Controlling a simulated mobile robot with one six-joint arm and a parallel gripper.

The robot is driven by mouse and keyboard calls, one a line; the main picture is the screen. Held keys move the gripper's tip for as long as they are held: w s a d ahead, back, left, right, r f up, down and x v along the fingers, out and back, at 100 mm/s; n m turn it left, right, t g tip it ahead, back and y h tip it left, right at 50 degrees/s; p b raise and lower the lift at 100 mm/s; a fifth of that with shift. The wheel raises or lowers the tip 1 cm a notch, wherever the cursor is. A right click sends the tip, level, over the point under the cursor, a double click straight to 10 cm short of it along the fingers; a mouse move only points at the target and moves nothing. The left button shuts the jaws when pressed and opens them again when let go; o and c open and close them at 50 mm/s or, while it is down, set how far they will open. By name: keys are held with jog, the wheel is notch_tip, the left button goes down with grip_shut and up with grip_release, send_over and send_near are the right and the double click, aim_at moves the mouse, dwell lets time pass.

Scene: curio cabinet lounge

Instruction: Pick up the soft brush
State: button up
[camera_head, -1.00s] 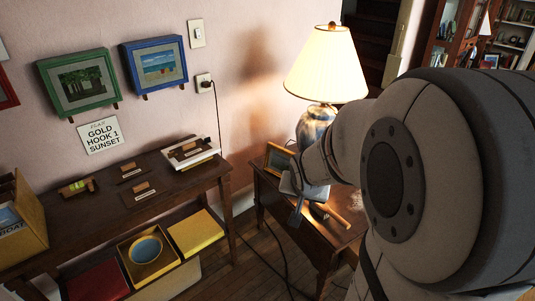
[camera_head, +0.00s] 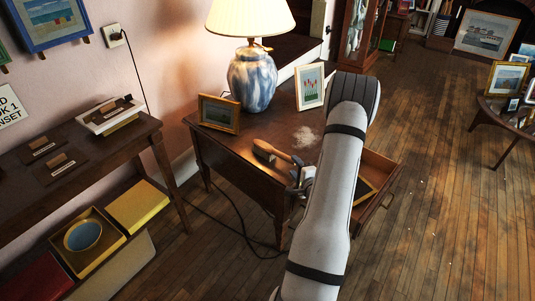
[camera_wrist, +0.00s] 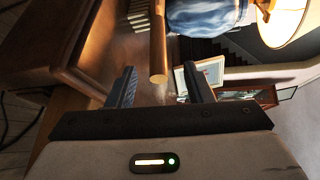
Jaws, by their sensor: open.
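The soft brush (camera_head: 280,153) lies on the dark wooden side table (camera_head: 225,150), in front of the lamp. Its wooden handle points toward my gripper. My gripper (camera_head: 299,180) is at the table's front edge, close to the handle end and partly hidden by my arm. In the wrist view my gripper (camera_wrist: 159,68) is open and empty. The brush handle (camera_wrist: 158,48) shows ahead, lined up between the two fingers, with pale bristles behind it. I cannot tell whether the handle end is between the fingertips.
A blue-and-white lamp (camera_head: 252,80), a small gold frame (camera_head: 219,113) and a white picture frame (camera_head: 310,87) stand on the side table. A pale dusty patch (camera_head: 305,138) lies near the brush. The table's drawer (camera_head: 380,177) is pulled open at right. Open floor (camera_head: 450,210) lies beyond.

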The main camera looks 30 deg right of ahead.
aim_at(289, 161)
jog(key=b+x, duration=0.1)
jog(key=x, duration=0.6)
jog(key=shift+w+f, duration=0.2)
jog(key=shift+w, duration=0.15)
jog(key=shift+a, duration=0.1)
jog(key=shift+c, duration=0.4)
grip_shut()
